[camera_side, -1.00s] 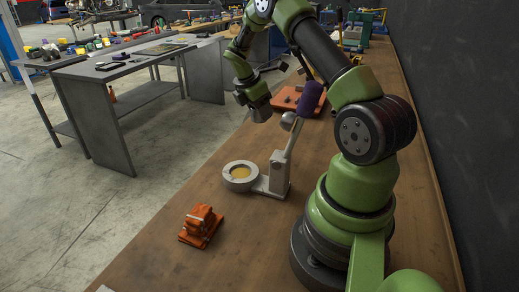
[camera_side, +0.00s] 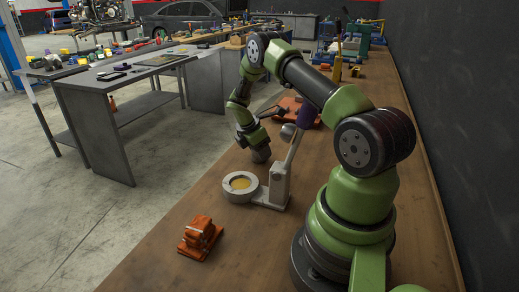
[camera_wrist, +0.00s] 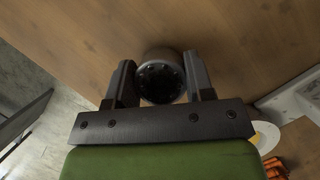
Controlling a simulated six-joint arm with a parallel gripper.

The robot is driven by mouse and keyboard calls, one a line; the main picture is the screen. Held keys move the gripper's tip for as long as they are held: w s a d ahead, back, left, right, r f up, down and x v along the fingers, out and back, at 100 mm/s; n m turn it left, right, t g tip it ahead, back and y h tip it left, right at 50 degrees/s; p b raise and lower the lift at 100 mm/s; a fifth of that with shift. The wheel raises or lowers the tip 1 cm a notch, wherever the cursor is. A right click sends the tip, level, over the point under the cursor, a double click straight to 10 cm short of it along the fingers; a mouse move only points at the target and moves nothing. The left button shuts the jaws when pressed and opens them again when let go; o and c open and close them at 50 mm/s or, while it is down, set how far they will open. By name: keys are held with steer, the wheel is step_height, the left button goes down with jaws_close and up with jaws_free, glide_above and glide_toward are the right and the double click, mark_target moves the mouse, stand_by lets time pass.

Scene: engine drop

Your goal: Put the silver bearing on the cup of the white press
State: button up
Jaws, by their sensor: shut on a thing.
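The silver bearing (camera_wrist: 160,80), a dark grey round piece with a ring of balls on its face, sits between the two fingers of my gripper (camera_wrist: 158,60) in the wrist view. In the side view my gripper (camera_side: 259,146) points down, behind the white press (camera_side: 279,184), with the bearing (camera_side: 261,155) at its tip. I cannot tell whether the bearing touches the bench. The press's round cup (camera_side: 230,194), with a yellow inside, stands in front of my gripper. Part of the press (camera_wrist: 290,100) and its cup (camera_wrist: 265,140) show at the right in the wrist view.
An orange fixture (camera_side: 200,238) stands on the wooden bench (camera_side: 160,250) in front of the press. Another orange item (camera_side: 288,105) lies behind. Bench around the cup's left is clear.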

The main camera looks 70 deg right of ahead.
steer(key=shift+f, duration=0.1)
steer(key=shift+f, duration=0.1)
steer(key=o, duration=1.1)
steer(key=shift+c, duration=0.2)
